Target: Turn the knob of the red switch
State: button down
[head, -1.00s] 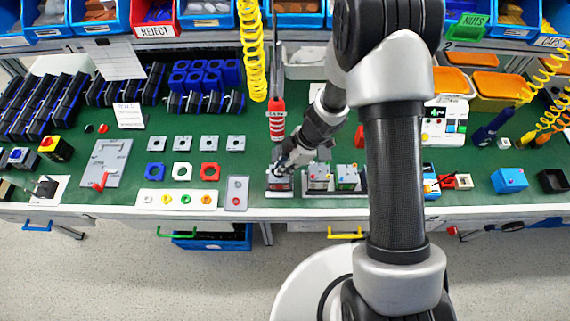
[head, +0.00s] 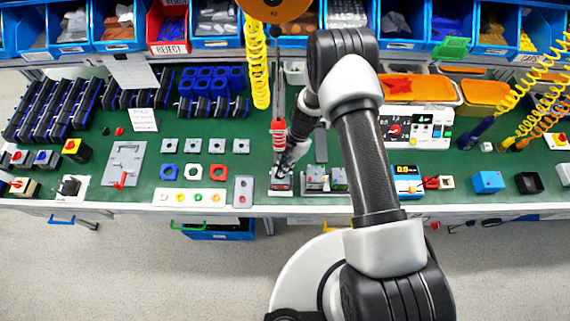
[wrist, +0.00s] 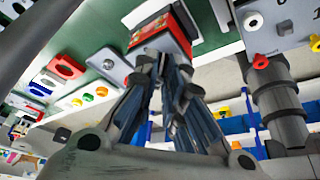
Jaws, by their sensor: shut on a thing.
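The red switch (wrist: 180,36) is a small box with a red upper part and a pale base, at the top middle of the wrist view. It also shows near the bench's front edge in the head view (head: 281,185). My gripper (wrist: 161,58) is at the switch, its fingers close together on the knob. It comes down onto the switch from above in the head view (head: 285,169). The fingers hide the knob, so its angle cannot be seen.
Small grey modules (head: 316,178) stand just right of the switch. A red tool hangs on a cable (head: 278,135) close behind my gripper. Several coloured square frames lie further left on the green bench.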

jog(key=shift+w+a+n, duration=0.1)
jog(key=shift+n, duration=0.7)
jog(key=shift+g+h, duration=0.3)
jog(key=c, duration=1.7)
grip_release()
jog(key=v, duration=1.2)
jog(key=shift+c, duration=0.3)
